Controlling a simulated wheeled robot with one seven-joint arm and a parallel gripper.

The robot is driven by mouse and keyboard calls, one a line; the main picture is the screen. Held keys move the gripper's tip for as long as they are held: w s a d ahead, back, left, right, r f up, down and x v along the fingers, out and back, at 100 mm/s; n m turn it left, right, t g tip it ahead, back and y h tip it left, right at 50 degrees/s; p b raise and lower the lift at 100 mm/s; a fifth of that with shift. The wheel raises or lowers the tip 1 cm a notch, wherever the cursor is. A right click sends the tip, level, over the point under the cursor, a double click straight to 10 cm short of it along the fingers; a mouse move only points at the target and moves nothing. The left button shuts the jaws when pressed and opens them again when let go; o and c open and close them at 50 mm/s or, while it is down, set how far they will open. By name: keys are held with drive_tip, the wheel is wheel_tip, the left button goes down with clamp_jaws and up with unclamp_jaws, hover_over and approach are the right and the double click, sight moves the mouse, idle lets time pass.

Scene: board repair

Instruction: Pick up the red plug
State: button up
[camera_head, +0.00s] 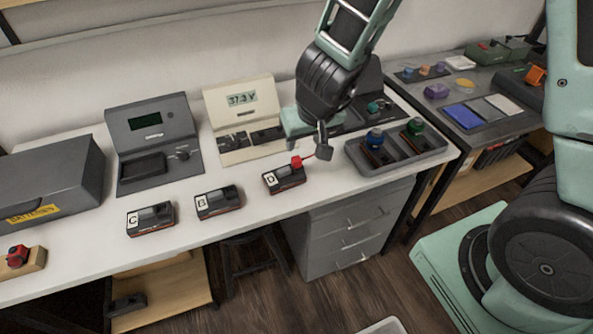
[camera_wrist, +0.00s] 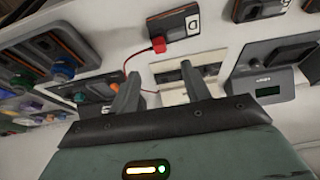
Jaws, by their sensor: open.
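The red plug (camera_head: 296,161) sits at the top right corner of the black block marked D (camera_head: 283,179) on the white bench. A thin red wire runs from it toward my gripper. In the wrist view the red plug (camera_wrist: 158,45) is at the edge of the block (camera_wrist: 180,24), with its wire curving down toward the beige meter. My gripper (camera_head: 322,150) is above the bench, just right of the plug and apart from it. In the wrist view my gripper (camera_wrist: 160,80) has its fingers spread with nothing between them; the plug lies beyond the tips.
Blocks C (camera_head: 150,219) and B (camera_head: 217,202) stand left of D. The beige meter (camera_head: 242,119) and a grey meter (camera_head: 152,143) are behind. A grey tray (camera_head: 398,163) with blue and green knobs is at right. A red object (camera_head: 17,256) sits far left.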

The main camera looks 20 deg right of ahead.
sight(297, 158)
drive_tip(key=b+x, duration=0.6)
drive_tip(key=x, duration=0.5)
drive_tip(key=shift+w+r, duration=0.15)
drive_tip(key=shift+w, duration=0.05)
drive_tip(key=shift+r, duration=0.1)
clamp_jaws()
